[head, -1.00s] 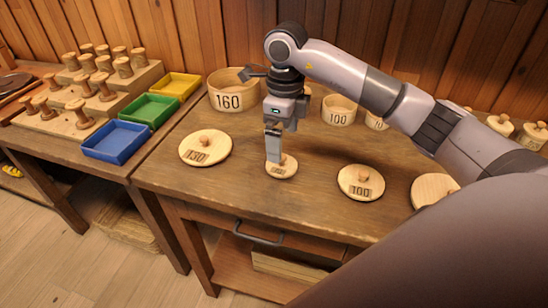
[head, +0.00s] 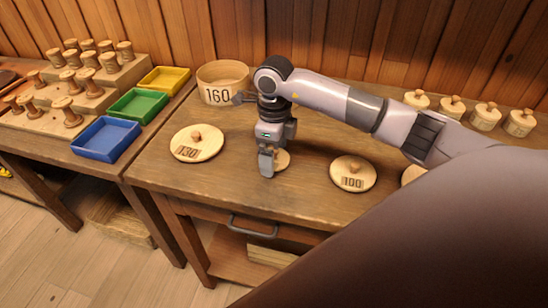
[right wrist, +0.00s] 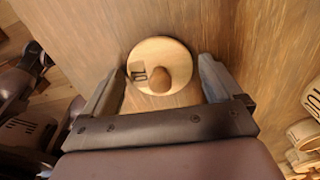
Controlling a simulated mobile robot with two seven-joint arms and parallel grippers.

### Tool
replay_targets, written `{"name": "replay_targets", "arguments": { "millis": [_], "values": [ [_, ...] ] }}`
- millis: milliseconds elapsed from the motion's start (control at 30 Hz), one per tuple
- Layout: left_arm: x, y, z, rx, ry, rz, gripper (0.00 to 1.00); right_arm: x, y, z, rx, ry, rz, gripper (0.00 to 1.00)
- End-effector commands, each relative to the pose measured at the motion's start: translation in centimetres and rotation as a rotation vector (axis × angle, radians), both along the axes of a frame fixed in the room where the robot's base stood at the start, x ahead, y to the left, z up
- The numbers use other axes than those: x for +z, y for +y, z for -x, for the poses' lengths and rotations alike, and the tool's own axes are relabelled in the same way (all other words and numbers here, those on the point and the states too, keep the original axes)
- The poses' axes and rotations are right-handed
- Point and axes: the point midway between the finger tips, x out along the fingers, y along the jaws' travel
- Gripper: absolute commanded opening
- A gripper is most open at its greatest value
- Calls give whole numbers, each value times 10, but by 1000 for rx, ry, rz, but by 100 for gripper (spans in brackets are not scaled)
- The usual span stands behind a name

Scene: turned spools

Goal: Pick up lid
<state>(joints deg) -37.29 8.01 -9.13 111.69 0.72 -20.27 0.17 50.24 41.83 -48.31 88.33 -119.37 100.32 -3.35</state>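A small round wooden lid (head: 283,159) with a knob lies flat on the workbench, partly hidden behind my right gripper (head: 267,164) in the head view. In the right wrist view the same lid (right wrist: 158,52) shows its knob and a dark label, partly hidden by the knob. My right gripper (right wrist: 160,68) is open and empty, its fingers on either side of the lid in that view. I cannot tell the exact height of the fingertips above the bench. Larger lids marked 130 (head: 186,152) and 100 (head: 343,181) lie to either side. My left gripper is not in view.
A round box marked 160 (head: 216,96) stands at the back. Several small knobbed canisters (head: 451,106) line the back right. Blue (head: 107,150), green (head: 138,116) and yellow (head: 164,90) trays and wooden spools stand left. The bench front holds a drawer handle (head: 252,233).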

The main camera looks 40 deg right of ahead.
Motion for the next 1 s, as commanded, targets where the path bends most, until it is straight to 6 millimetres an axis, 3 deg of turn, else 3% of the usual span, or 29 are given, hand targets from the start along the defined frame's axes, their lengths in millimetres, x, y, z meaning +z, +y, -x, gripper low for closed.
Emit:
{"name": "replay_targets", "arguments": {
  "millis": [33,100,133,467,633,767,1000],
  "values": [
    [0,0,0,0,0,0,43,0,0,0,0,0,0,74],
    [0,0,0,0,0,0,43,0,0,0,0,0,0,51],
    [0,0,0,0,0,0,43,0,0,0,0,0,0,49],
    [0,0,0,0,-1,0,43,3,0,0,0,-1,0,48],
    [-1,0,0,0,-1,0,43,15,0,-1,1,-3,-1,48],
    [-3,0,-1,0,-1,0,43,38,0,-1,1,-7,0,48],
    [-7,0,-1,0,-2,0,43,110,0,-2,0,-9,-1,48]
  ]
}}
